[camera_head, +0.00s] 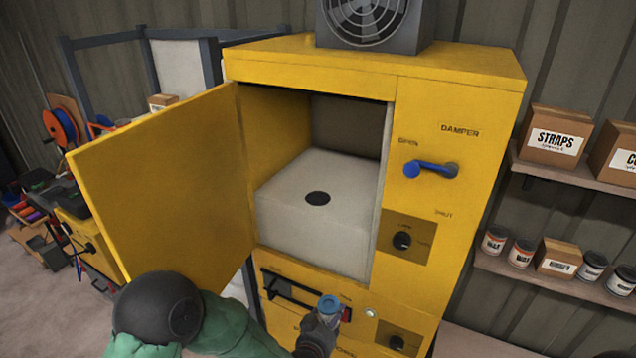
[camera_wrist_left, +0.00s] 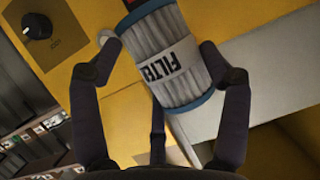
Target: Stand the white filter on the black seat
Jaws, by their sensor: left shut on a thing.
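The white filter (camera_wrist_left: 170,65) is a pleated cylinder with blue end caps and a label reading "FILT", the rest of the word hidden. It shows small in the head view as a blue cap (camera_head: 328,304). My left gripper (camera_head: 322,322) is shut on the filter, with fingers on both sides of it in the left wrist view (camera_wrist_left: 172,72). It holds the filter in front of the yellow cabinet, below the open compartment. The black seat (camera_head: 317,198) is a flat dark disc on top of the pale block (camera_head: 290,228) inside. My right gripper is not in view.
The yellow cabinet door (camera_head: 165,180) stands open to the left. A blue damper handle (camera_head: 432,169) juts out right of the opening. A black bar handle (camera_head: 290,292) sits below it. Shelves with boxes and cans (camera_head: 560,265) are at right. The compartment above the block is clear.

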